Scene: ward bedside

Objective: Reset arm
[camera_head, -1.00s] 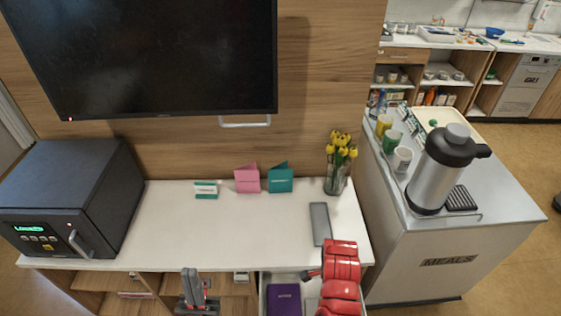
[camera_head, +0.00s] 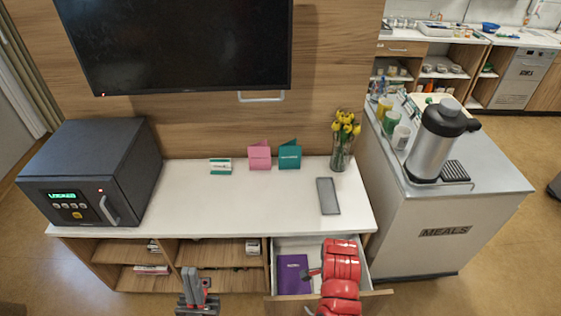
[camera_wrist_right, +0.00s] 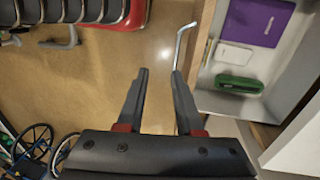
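My left gripper (camera_head: 196,287) is in front of the cabinet's open shelves in the head view, pointing up. It looks empty, but the gap between its fingers is not clear. My red right arm (camera_head: 340,270) reaches over the open drawer (camera_head: 375,270); its gripper is not clear in that view. In the right wrist view my right gripper (camera_wrist_right: 160,85) has its two fingers apart with only floor between them. The drawer's metal handle (camera_wrist_right: 181,42) appears close to its right fingertip; contact cannot be told.
The drawer holds a purple book (camera_head: 292,273), a white item (camera_wrist_right: 234,56) and a green case (camera_wrist_right: 239,85). On the white counter (camera_head: 250,205) are a safe (camera_head: 90,170), cards (camera_head: 260,155), a grey tablet (camera_head: 328,196) and a flower vase (camera_head: 342,152). A meals cart (camera_head: 450,235) stands right.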

